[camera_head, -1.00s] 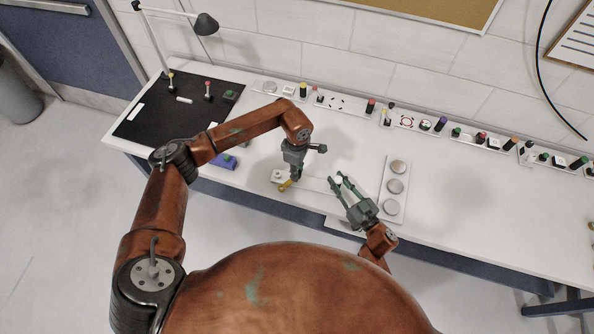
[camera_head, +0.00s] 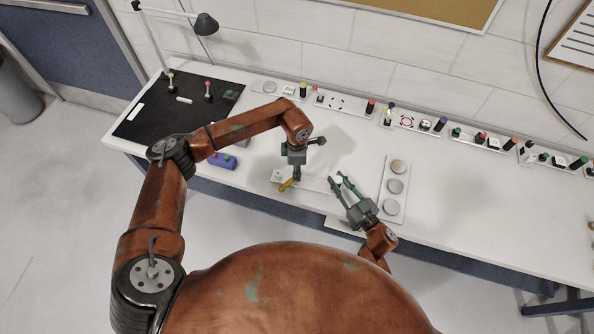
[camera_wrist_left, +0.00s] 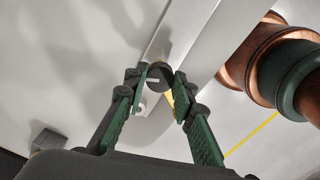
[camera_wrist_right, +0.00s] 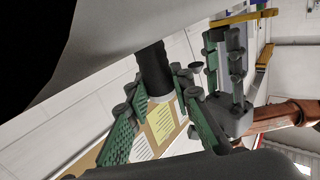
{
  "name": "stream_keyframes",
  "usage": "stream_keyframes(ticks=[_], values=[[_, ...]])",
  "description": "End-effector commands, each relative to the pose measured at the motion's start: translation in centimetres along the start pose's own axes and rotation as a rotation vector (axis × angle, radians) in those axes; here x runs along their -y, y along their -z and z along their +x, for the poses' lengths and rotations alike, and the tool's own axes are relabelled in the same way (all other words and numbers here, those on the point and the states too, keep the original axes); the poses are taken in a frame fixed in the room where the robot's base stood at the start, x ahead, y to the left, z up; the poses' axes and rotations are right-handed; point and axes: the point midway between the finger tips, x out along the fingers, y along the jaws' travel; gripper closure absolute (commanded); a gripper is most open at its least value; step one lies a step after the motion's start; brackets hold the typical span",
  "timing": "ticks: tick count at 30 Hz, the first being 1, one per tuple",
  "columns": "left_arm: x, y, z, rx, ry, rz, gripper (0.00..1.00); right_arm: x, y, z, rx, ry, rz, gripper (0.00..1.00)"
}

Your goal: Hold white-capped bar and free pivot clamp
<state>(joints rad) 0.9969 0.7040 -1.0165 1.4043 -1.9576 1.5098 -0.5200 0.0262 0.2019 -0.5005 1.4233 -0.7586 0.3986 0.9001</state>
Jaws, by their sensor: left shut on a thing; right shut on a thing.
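A light strip-like fixture (camera_head: 312,184) lies near the table's front edge, with a yellow clamp lever (camera_head: 285,186) at its left end. My left gripper (camera_head: 297,173) points down there. In the left wrist view its fingers close around the clamp's dark round knob (camera_wrist_left: 158,76), with a yellow part (camera_wrist_left: 169,96) beside it. My right gripper (camera_head: 338,180) is at the strip's right end, with a white cap (camera_head: 339,180) between its fingers. In the right wrist view its fingers close on the bar's dark shaft (camera_wrist_right: 153,70) near its pale end. The bar's full length is hidden.
A pale plate with several round discs (camera_head: 396,181) lies just right of my right gripper. A blue block (camera_head: 222,161) and a black mat (camera_head: 165,118) are to the left. Small parts line the back wall. The table right of the disc plate is clear.

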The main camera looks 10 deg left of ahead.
Motion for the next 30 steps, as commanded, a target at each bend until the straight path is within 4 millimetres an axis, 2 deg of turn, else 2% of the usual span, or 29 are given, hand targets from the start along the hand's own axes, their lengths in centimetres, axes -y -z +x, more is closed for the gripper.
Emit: stream_keyframes(ticks=[30], values=[[-0.15,0.06,-0.06,0.000,-0.003,-0.944,1.00,0.03,-0.01,-0.01,0.000,0.001,0.000,1.00]])
